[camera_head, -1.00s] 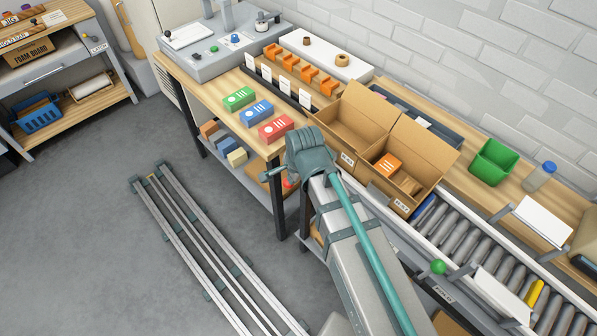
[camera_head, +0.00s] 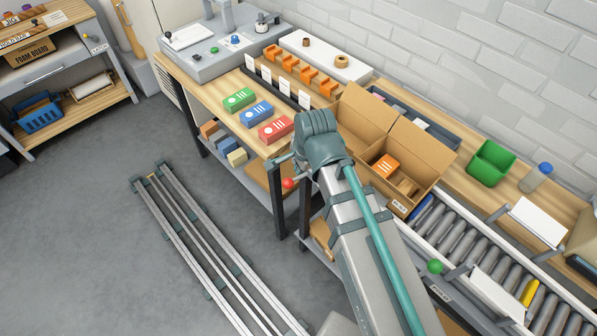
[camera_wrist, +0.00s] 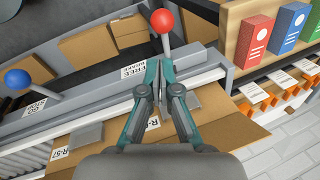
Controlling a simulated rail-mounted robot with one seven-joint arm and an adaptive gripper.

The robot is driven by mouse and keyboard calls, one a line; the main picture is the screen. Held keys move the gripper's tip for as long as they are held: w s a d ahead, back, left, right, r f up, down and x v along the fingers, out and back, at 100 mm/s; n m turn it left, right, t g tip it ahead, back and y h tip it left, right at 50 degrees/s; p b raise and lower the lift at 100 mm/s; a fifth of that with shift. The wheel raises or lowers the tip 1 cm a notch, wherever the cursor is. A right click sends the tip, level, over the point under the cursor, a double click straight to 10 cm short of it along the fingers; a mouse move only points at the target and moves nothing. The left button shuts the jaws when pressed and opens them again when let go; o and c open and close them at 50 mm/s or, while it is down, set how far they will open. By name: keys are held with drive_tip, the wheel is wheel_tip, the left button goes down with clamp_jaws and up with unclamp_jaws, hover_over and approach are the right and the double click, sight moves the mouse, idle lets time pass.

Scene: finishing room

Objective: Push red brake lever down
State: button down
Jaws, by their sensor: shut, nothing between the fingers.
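The red brake lever has a round red knob (camera_wrist: 162,21) on a short metal stem, at the top middle of the wrist view. In the head view the fingers are mostly hidden by my arm.
A blue-knobbed lever (camera_wrist: 17,79) stands on the same rail at left. Red, blue and green boxes (camera_head: 257,113) stand on the bench. A green-knobbed lever (camera_head: 435,267) is by the rollers. Floor rails (camera_head: 205,250) lie at left.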

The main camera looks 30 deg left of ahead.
drive_tip(key=shift+s+b+v, duration=0.2)
drive_tip(key=shift+v, duration=0.75)
drive_tip(key=shift+s+b+v, duration=0.15)
drive_tip(key=shift+s+v, duration=0.05)
drive_tip(key=shift+v, duration=0.75)
drive_tip(key=shift+s+b+v, duration=0.2)
drive_tip(key=shift+v, duration=0.75)
drive_tip(key=shift+a, duration=0.1)
